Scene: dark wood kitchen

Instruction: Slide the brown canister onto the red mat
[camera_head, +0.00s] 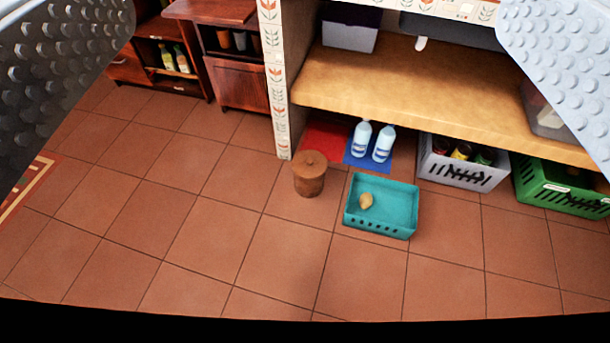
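The brown canister (309,176) stands upright on the tiled floor, with a round lid and a small knob. The red mat (328,139) lies on the floor just behind it, under the wooden shelf and beside the patterned post. The canister is in front of the mat and hides part of its near edge; I cannot tell whether they touch. My gripper (310,45) shows as two studded grey fingers at the upper left and upper right corners, wide apart. It is open and empty, high above the floor and away from the canister.
A blue mat (352,163) with two bottles (372,142) lies right of the red mat. A teal basket (381,230) stands right of the canister. Grey (462,173) and green (562,195) crates stand further right. The patterned post (273,80) rises behind. Floor at left and front is clear.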

